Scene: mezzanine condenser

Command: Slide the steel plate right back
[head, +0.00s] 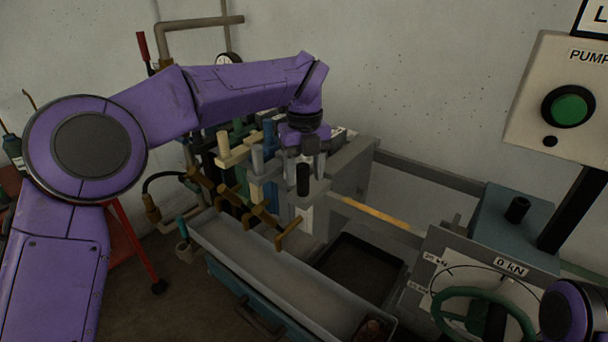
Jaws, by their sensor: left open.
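The steel plate (350,178) appears to be the thick grey block at the right end of a stack of upright plates. A black upright grip (303,184) stands at its near left side. My left gripper (304,160) is open and points down at the top of this grip. Its fingers are close to the grip, but I cannot tell whether they touch it. The gripper and wrist hide part of the plate's near top edge. Part of my right arm shows at the bottom right corner; its gripper is out of view.
Cream, blue and green plates (256,158) with brass taps (262,215) stand left of the block. A grey trough (285,280) runs below the taps. Right of the block, a rail (385,216) spans an open gap with a dark tray (358,272). A green handwheel (484,312) stands farther right.

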